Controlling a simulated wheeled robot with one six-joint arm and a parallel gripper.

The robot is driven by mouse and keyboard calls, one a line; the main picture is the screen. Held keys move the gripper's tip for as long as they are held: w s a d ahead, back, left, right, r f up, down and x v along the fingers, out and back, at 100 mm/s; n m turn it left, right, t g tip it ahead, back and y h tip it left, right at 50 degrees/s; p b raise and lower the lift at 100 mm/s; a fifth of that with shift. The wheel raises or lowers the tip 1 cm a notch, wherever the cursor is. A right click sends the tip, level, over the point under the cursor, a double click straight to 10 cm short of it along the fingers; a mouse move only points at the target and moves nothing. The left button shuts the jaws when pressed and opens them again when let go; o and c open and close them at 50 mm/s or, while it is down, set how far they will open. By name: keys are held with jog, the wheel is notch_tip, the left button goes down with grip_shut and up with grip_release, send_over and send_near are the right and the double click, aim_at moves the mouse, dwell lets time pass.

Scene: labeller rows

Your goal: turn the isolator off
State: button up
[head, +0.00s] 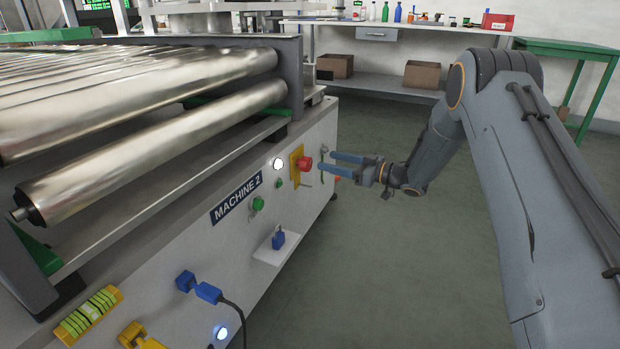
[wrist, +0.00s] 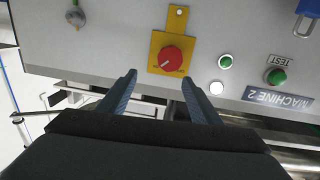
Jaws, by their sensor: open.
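The isolator is a red rotary knob (head: 304,163) on a yellow plate (head: 295,165) on the side panel of the machine. In the wrist view the red knob (wrist: 171,59) sits on its yellow plate (wrist: 158,66), upper middle, with a small mark at its lower edge. My gripper (head: 333,164) is in front of the panel, with two blue fingers apart and nothing between them. In the wrist view the fingers (wrist: 159,78) point toward the knob, one on each side below it. Contact with the knob cannot be made out.
A lit white lamp (head: 278,164), a green TEST button (head: 258,203) and the MACHINE 2 label (head: 236,199) are left of the isolator. A blue padlock (head: 278,240) sits on a small ledge. Metal rollers (head: 150,140) lie above. The floor (head: 400,270) to the right is clear.

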aim_at(310, 164)
jog(key=shift+n+g+y, duration=0.4)
jog(key=shift+g+y, duration=0.1)
jog(key=shift+g, duration=0.1)
jog(key=a+b, duration=0.1)
jog(key=a, duration=0.1)
jog(key=w+a+f+b, duration=0.1)
jog(key=a, duration=0.2)
jog(key=w+a+f+b, duration=0.1)
jog(key=a, duration=0.2)
jog(key=shift+b, duration=0.3)
jog(key=shift+c, duration=0.4)
jog(key=c, duration=1)
jog(key=shift+o, duration=0.2)
jog(key=shift+s, duration=0.1)
